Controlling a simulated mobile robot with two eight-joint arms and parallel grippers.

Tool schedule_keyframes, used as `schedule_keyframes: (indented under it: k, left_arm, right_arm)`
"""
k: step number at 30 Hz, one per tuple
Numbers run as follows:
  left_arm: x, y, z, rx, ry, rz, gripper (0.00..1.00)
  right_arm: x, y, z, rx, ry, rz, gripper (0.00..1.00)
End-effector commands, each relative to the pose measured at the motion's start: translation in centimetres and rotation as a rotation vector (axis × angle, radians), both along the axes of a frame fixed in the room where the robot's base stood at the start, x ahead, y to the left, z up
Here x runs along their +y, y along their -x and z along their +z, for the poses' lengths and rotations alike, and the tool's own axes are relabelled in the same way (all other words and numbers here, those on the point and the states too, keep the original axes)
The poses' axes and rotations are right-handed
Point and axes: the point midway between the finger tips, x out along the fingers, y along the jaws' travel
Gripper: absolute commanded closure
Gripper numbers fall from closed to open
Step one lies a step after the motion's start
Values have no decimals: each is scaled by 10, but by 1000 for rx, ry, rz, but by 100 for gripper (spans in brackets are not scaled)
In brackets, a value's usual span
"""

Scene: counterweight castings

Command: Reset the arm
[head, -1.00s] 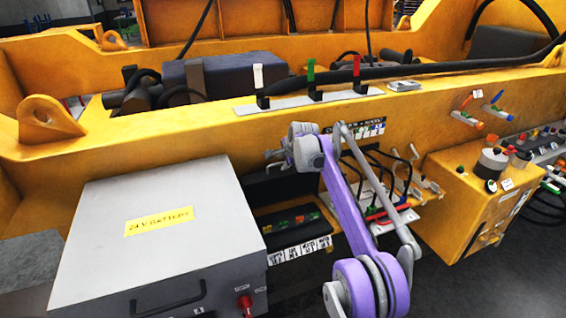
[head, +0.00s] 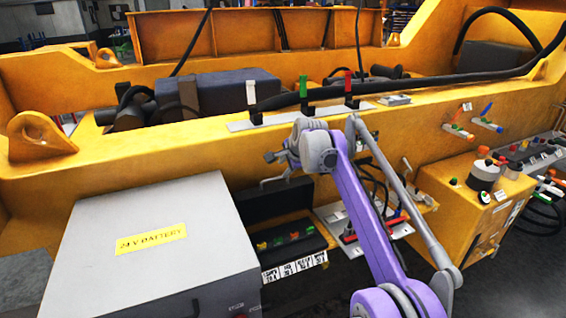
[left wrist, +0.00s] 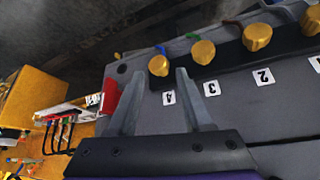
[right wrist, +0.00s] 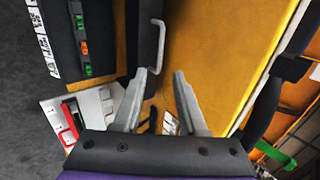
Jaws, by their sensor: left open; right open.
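My right arm reaches up from the bottom right in the head view. Its gripper (head: 266,170) is in front of the yellow beam (head: 408,136), near a black panel. In the right wrist view my right gripper (right wrist: 160,76) is open, with nothing between its fingers; a grey bent handle (right wrist: 157,42) shows beyond the tips. My left gripper (left wrist: 160,80) shows only in the left wrist view. It is open and empty, its fingertips near a brass knob (left wrist: 158,66) on a grey panel with numbered labels.
A grey box labelled 24 V battery (head: 160,250) stands at the lower left. White, green and red levers (head: 304,90) rise from the beam. A yellow control box (head: 478,205) with knobs stands at the right. A black tray (head: 290,245) holds small coloured parts.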

Motion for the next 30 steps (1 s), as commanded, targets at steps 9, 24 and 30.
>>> schedule_keyframes:
  k: [9,24,30]
  left_arm:
    - [0,0,0,0,0,0,50]
    - [0,0,0,0,0,0,50]
    - [0,0,0,0,0,0,50]
  right_arm:
    - [-34,76,9,-28,189,175,59]
    - [-103,322,-80,-49,653,665,59]
    - [-119,409,-146,-43,800,846,59]
